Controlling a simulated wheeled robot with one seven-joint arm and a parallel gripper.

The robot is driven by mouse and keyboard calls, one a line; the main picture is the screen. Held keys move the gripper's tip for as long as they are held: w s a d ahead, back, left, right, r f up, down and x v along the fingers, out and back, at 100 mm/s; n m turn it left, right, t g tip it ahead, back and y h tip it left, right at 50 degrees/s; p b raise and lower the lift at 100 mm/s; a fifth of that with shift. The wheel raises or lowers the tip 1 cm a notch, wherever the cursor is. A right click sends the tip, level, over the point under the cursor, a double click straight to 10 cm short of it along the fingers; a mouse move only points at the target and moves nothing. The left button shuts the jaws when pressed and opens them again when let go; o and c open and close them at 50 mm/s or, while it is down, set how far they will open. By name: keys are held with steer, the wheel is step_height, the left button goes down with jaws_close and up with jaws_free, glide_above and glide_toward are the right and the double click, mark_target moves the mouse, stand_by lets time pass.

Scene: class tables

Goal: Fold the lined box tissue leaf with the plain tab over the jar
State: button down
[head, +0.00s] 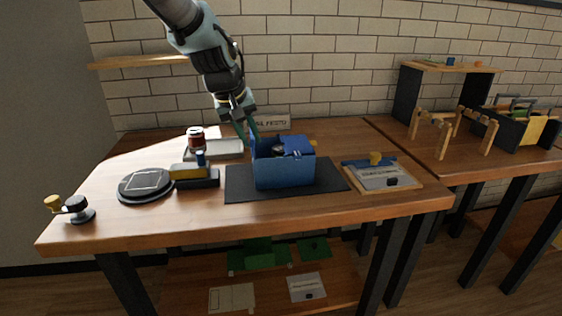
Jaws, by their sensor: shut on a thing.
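A blue box (284,172) stands open-topped on a dark mat (333,180) in the middle of the table. Dark blue leaves show at its top; one stands up at its left back edge (254,146). A dark rounded thing, perhaps the jar (278,150), shows partly between the leaves. My gripper (248,138) reaches down from above to the box's left back corner. Its teal fingers are shut on the upright leaf there. The fingertips are partly hidden behind the box, and the tab and lining are too small to make out.
A wooden board with a grey plate (381,176) lies to the right. A pale tray (226,149) lies behind.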

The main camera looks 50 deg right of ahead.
steer(key=shift+s+d+r+t+y+p, duration=0.15)
steer(key=shift+s+d+t+y+p, duration=0.2)
steer(key=shift+p, duration=1.05)
steer(key=shift+s+d+p, duration=0.1)
steer(key=shift+p, duration=0.4)
steer(key=shift+y, duration=0.35)
steer(key=shift+t, duration=0.25)
steer(key=shift+d, duration=0.1)
steer(key=shift+s+d+f+m+t+y+p, duration=0.4)
steer(key=shift+y+p, duration=0.3)
steer(key=shift+p, duration=0.55)
steer(key=shift+r, duration=0.1)
